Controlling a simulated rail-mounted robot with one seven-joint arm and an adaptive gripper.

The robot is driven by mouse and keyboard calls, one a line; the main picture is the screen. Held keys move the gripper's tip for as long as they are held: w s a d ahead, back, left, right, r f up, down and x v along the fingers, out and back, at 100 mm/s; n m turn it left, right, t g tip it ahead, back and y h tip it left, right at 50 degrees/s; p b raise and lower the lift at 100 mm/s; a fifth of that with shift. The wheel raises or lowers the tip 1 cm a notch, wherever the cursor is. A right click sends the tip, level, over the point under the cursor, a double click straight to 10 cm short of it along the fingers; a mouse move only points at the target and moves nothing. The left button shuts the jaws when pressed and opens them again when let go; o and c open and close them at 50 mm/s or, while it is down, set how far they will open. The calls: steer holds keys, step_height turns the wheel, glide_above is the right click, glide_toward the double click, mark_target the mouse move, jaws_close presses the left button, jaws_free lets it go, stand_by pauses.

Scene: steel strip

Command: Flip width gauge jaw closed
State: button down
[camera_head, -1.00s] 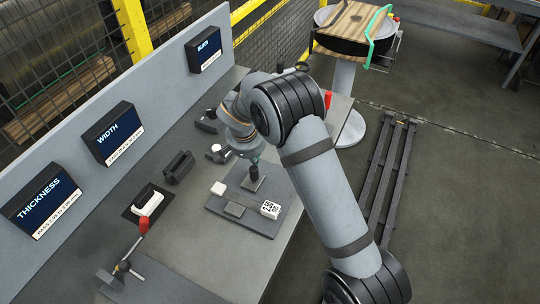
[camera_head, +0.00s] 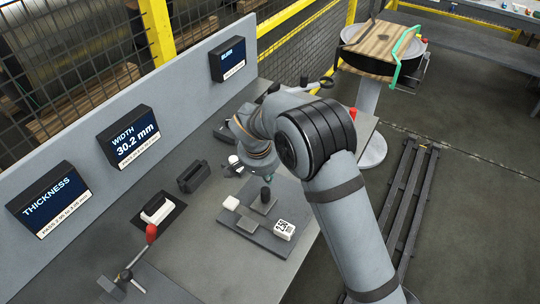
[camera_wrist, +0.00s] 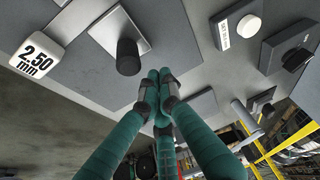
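The width gauge is likely the dark base plate (camera_head: 270,240) on the bench, with a small metal block (camera_head: 248,226) and a metal jaw block (camera_head: 260,207) with an upright black knob (camera_head: 266,192). A narrow gap shows between the blocks. The WIDTH display (camera_head: 131,138) reads 30.2 mm. In the wrist view the black knob (camera_wrist: 128,57) stands beside my gripper (camera_wrist: 158,78). Its green fingers have their tips together, with nothing visible between them, apart from the knob.
A red-handled lever (camera_head: 151,233), a black-and-white device (camera_head: 157,210) and a dark block (camera_head: 194,178) stand to the left. The THICKNESS display (camera_head: 50,200) shows no measured value.

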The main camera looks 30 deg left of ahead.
steer(key=shift+w+a+r+b, duration=0.2)
steer(key=shift+w+r+b, duration=0.25)
steer(key=shift+w+r, duration=0.6)
steer(key=v, duration=0.8)
steer(key=shift+d+b, duration=0.25)
steer(key=shift+b, duration=0.1)
steer(key=shift+f, duration=0.2)
